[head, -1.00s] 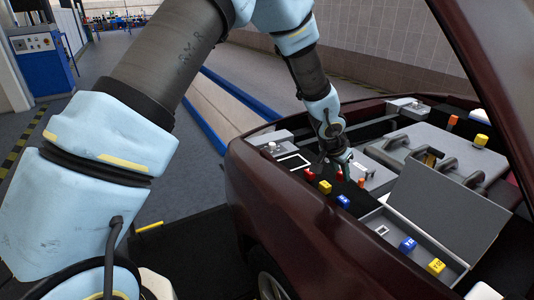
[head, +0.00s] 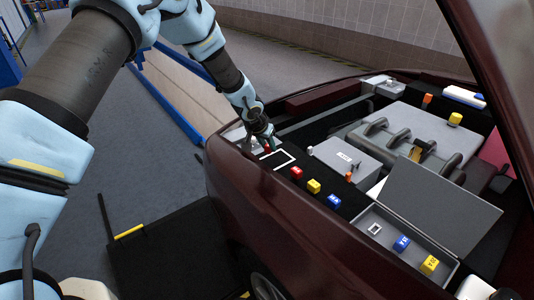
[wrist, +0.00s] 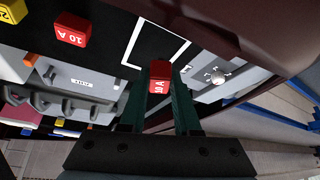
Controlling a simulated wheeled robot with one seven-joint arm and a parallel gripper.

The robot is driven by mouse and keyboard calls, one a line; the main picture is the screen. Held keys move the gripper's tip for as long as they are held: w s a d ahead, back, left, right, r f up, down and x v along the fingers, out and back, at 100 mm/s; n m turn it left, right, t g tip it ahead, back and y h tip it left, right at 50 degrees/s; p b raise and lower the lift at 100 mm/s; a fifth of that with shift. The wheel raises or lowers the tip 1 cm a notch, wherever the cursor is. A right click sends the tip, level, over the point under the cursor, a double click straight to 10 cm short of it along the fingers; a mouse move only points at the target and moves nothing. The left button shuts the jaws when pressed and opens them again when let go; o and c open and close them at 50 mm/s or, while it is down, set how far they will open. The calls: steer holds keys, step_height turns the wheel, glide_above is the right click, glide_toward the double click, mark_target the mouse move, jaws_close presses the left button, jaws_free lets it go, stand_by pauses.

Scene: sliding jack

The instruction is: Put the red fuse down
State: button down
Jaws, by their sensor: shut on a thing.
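A red fuse (wrist: 159,76) marked 10 A is in my gripper (wrist: 160,92), between the fingertips in the wrist view. In the head view my gripper (head: 264,143) points down with the held fuse (head: 267,149) by the far left corner of a white square outline (head: 279,160) on the black ledge. The outline also shows in the wrist view (wrist: 128,52). I cannot tell whether the fuse touches the surface. A second red fuse (head: 296,173), also marked 10 A in the wrist view (wrist: 70,29), stands on the ledge outside the outline.
A yellow fuse (head: 313,186) and a blue fuse (head: 334,201) stand in line on the ledge. An open grey box (head: 392,243) holds a blue and a yellow fuse. A grey labelled box (head: 345,158) lies right of the outline. The dark red car body (head: 290,235) borders the ledge.

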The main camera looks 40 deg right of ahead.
mark_target(268, 153)
steer(key=shift+f+p, duration=0.45)
steer(key=shift+f, duration=1.65)
steer(key=shift+s+f, duration=0.1)
steer(key=shift+f, duration=0.15)
steer(key=c, duration=0.6)
jaws_free()
